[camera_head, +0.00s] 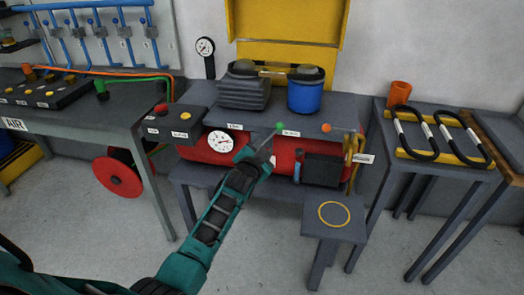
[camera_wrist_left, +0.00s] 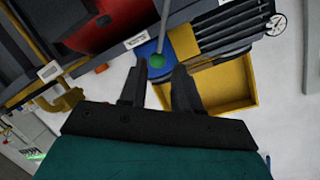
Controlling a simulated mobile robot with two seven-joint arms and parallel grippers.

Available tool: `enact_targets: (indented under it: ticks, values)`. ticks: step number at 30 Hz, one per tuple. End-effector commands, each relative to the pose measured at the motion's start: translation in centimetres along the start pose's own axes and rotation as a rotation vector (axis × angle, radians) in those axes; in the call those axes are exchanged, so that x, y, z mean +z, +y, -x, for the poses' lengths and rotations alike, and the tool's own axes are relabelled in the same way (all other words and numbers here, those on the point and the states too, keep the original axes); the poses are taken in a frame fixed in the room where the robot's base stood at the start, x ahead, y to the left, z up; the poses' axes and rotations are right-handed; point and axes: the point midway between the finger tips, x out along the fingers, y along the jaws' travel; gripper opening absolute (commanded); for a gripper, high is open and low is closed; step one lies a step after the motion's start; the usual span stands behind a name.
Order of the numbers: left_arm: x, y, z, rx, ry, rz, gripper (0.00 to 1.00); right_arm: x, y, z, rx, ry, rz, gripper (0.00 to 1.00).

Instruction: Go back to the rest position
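My left gripper (camera_head: 264,152) reaches in from the bottom left, in front of the red tank (camera_head: 285,157) of the machine in the middle. In the left wrist view its two dark fingers (camera_wrist_left: 158,80) stand apart with nothing held between them. A green knob (camera_head: 280,126) is just beyond the fingertips; in the left wrist view the knob (camera_wrist_left: 157,61) appears between and past them. I cannot tell whether a finger touches it. My right gripper is not in view.
A blue cylinder (camera_head: 306,97) and a grey ribbed block (camera_head: 244,92) sit atop the machine. A small stool (camera_head: 334,220) stands in front. Black loops (camera_head: 415,134) lie on a right-hand table. A left-hand bench (camera_head: 60,128) carries button boxes. The floor at front right is clear.

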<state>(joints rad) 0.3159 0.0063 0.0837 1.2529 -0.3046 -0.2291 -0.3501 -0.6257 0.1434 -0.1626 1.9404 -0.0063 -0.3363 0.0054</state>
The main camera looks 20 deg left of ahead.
Motion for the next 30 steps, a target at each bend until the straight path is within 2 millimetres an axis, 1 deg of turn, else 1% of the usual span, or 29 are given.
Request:
enact_targets:
  ticks: [7, 9, 11, 14, 17, 18, 20, 21, 22, 23, 24, 26, 27, 30]
  values:
    - [0.0, 0.0, 0.0, 0.000, 0.000, 0.000, 0.32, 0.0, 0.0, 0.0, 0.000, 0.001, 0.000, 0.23]
    - [0.4, 0.3, 0.3, 0.005, -0.004, 0.003, 0.32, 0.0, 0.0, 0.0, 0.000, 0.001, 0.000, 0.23]
    - [1.1, 0.8, 1.0, 0.015, -0.010, 0.012, 0.32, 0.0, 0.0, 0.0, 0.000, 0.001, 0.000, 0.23]
    - [3.4, 2.6, 3.4, 0.049, -0.031, 0.039, 0.32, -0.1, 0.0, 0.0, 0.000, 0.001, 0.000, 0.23]
    - [6.2, 5.1, 7.2, 0.103, -0.060, 0.089, 0.32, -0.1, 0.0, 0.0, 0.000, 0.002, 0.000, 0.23]
    - [7.1, 6.2, 8.9, 0.128, -0.071, 0.114, 0.32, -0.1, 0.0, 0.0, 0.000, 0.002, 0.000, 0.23]
    - [8.4, 7.7, 11.6, 0.167, -0.090, 0.153, 0.32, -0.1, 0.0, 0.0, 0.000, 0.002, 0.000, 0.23]
    - [9.2, 8.7, 13.5, 0.194, -0.104, 0.181, 0.32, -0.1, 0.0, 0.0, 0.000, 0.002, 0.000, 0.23]
    - [9.7, 9.4, 15.0, 0.215, -0.116, 0.202, 0.32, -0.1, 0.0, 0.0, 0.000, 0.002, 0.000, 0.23]
    - [10.1, 10.2, 16.5, 0.236, -0.127, 0.226, 0.32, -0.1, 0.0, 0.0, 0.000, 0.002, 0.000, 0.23]
    - [10.7, 11.1, 18.4, 0.263, -0.143, 0.254, 0.32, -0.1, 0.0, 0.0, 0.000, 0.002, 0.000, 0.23]
    - [11.2, 12.3, 21.2, 0.303, -0.166, 0.300, 0.32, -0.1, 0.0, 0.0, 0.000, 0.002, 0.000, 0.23]
    - [11.5, 13.0, 22.9, 0.328, -0.182, 0.330, 0.32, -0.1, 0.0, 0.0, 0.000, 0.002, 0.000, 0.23]
    - [11.8, 14.3, 26.6, 0.379, -0.217, 0.393, 0.32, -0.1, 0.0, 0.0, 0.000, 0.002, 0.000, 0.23]
